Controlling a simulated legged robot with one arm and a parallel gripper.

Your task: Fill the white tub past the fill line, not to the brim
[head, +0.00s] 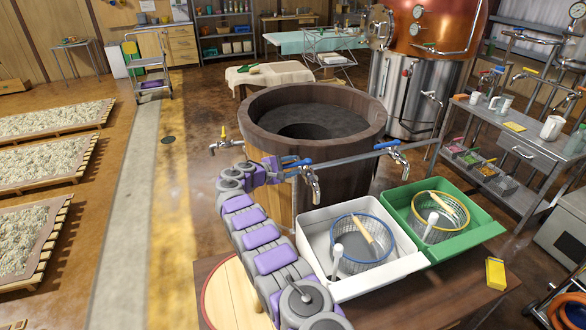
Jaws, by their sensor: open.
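The white tub (313,230) stands on the brown table at front centre. A wire basket with a blue rim (347,214) and a wooden handle sits in it, beside a white upright piece (337,256). I cannot make out a fill line or the water level. A metal tap with a blue lever (298,163) has its spout above the tub's back left corner; I see no clear stream from it. My gripper (278,168) is open at the lever's left end, close to it; whether they touch I cannot tell.
A green tub (486,231) with a yellow-rimmed basket stands to the right, near a second blue-lever tap (389,146). A large wooden vat (340,185) is behind. A yellow block (495,273) lies on the table (415,305). A steel bench is at right.

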